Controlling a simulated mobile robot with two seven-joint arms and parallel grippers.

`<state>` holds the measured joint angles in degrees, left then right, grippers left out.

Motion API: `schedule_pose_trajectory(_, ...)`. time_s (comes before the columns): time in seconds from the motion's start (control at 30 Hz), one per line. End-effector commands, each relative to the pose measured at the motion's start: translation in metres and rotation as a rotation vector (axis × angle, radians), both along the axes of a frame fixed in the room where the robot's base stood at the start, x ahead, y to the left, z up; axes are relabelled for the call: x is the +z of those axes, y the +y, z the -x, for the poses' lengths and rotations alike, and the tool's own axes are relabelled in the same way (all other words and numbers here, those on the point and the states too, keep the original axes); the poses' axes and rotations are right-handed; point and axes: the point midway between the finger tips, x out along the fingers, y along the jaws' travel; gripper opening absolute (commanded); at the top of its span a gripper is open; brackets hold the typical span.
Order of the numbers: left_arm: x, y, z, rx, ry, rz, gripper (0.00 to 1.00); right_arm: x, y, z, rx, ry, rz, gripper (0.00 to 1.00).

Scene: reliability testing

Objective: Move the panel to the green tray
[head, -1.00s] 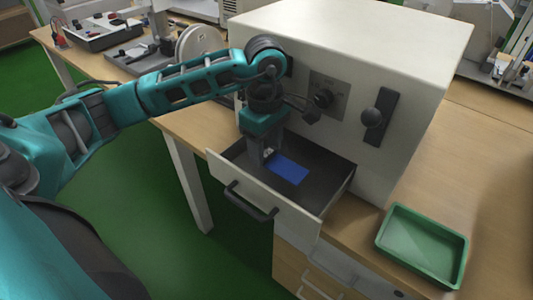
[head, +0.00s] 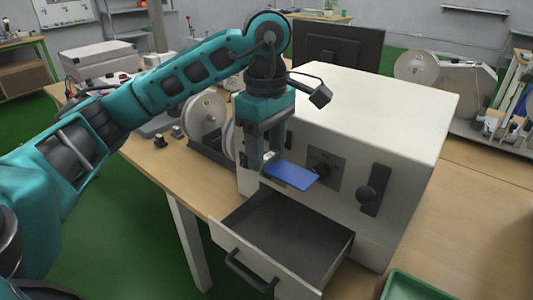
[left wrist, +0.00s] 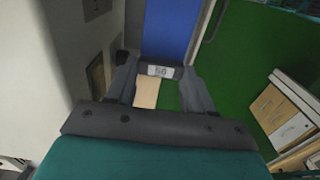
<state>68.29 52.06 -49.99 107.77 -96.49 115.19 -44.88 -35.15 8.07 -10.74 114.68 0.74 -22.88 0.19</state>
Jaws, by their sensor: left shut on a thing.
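The panel (head: 293,176) is a flat blue rectangle, held about level above the open drawer and in front of the white machine. My left gripper (head: 267,165) is shut on its left end. In the left wrist view the panel (left wrist: 170,30) extends from between the fingers (left wrist: 160,72) to the top edge. The green tray (head: 408,287) sits on the table at the bottom right of the head view, with only its far part in frame. My right gripper is not in view.
The white machine (head: 345,105) stands on the wooden table with a black knob (head: 366,195) on its front. Its drawer (head: 290,235) is pulled out and empty. Bare table (head: 470,210) lies to the right of the machine. Reels (head: 205,115) stand at its left.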

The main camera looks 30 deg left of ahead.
Motion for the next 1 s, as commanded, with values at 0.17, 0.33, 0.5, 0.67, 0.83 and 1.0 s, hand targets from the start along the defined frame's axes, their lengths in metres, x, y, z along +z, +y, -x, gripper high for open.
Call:
schedule_pose_trajectory(0.17,0.0,0.0,0.0,0.001,0.0,0.0,0.23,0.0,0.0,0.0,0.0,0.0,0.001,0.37)
schedule_pose_trajectory(0.33,-0.003,0.0,0.0,0.0,0.0,0.0,0.23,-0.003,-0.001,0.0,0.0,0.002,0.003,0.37)
schedule_pose_trajectory(0.5,-0.014,0.0,0.0,0.0,0.0,0.0,0.23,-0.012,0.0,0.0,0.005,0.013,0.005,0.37)
schedule_pose_trajectory(0.67,-0.023,0.0,0.0,0.0,0.0,-0.001,0.23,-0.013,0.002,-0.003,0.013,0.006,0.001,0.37)
schedule_pose_trajectory(0.83,-0.034,0.0,0.0,0.0,0.0,-0.001,0.23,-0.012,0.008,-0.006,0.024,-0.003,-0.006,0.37)
schedule_pose_trajectory(1.0,-0.044,0.0,0.0,0.0,0.0,0.0,0.23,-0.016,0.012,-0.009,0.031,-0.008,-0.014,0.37)
